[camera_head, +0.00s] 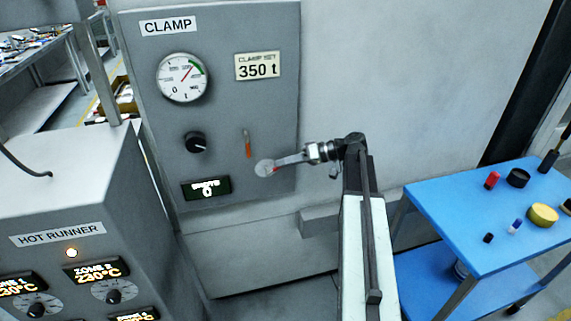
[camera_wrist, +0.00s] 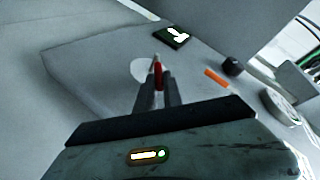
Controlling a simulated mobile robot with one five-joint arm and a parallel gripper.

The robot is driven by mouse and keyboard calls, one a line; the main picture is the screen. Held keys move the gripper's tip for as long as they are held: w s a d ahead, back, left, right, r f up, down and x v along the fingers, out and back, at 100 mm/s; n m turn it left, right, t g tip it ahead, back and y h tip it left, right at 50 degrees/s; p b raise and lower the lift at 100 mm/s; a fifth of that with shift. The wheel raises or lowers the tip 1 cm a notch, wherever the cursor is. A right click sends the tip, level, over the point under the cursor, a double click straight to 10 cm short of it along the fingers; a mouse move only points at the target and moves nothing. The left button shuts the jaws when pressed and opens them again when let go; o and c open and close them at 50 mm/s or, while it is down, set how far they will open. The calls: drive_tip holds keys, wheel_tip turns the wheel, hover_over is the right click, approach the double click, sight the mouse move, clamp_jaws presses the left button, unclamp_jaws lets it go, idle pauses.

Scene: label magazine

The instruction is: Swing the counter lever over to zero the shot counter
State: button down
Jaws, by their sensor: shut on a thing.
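The counter lever shows in the wrist view as a slim red piece (camera_wrist: 157,75) between my fingertips, in front of a pale round plate (camera_wrist: 141,69). My gripper (camera_wrist: 156,88) is shut on it. In the head view the plate (camera_head: 264,168) sits low on the grey CLAMP panel, and my gripper (camera_head: 278,164) reaches it from the right; the lever itself is mostly hidden there. The shot counter (camera_head: 206,188) is a dark display to the left of the plate and reads 0. It also shows in the wrist view (camera_wrist: 172,37).
The CLAMP panel (camera_head: 222,80) also bears a gauge (camera_head: 183,78), a black knob (camera_head: 196,142) and an orange strip (camera_head: 248,144) just above the plate. A HOT RUNNER cabinet (camera_head: 70,190) stands at left. A blue cart (camera_head: 460,205) with small items is at right.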

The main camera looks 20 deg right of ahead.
drive_tip(key=c, duration=1.8)
unclamp_jaws()
drive_tip(key=shift+f, duration=0.1)
drive_tip(key=shift+o, duration=0.3)
drive_tip(key=shift+a, duration=0.1)
drive_tip(key=p+v, duration=0.2)
drive_tip(key=v, duration=0.5)
drive_tip(key=shift+s+d+p, duration=0.2)
drive_tip(key=shift+d+p, duration=0.15)
drive_tip(key=shift+p, duration=0.05)
